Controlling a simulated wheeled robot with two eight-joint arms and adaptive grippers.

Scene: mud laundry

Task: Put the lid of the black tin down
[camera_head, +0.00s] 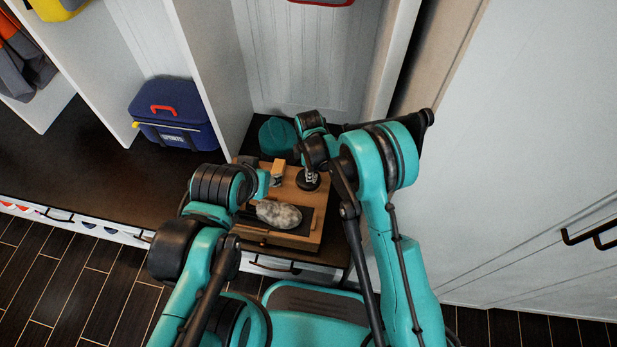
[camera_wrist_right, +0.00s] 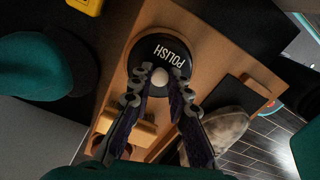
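The black tin's lid (camera_wrist_right: 146,50), round and marked POLISH with a pale knob (camera_wrist_right: 160,77), lies below my right gripper (camera_wrist_right: 162,74) in the right wrist view. The fingertips sit on both sides of the knob and appear closed on it. In the head view the black tin (camera_head: 308,181) is on a wooden box top (camera_head: 318,200), with my right gripper over it. The lid hides most of the tin, and I cannot tell whether it touches the tin. My left arm ends left of the box; its fingers are not clearly visible.
A grey fuzzy item (camera_head: 279,213) lies on a dark patch at the box's front. A small wooden block (camera_head: 279,168) stands behind the patch. A teal rounded object (camera_head: 276,137) is behind the box. A blue bag (camera_head: 174,112) sits left, past a white divider (camera_head: 213,60).

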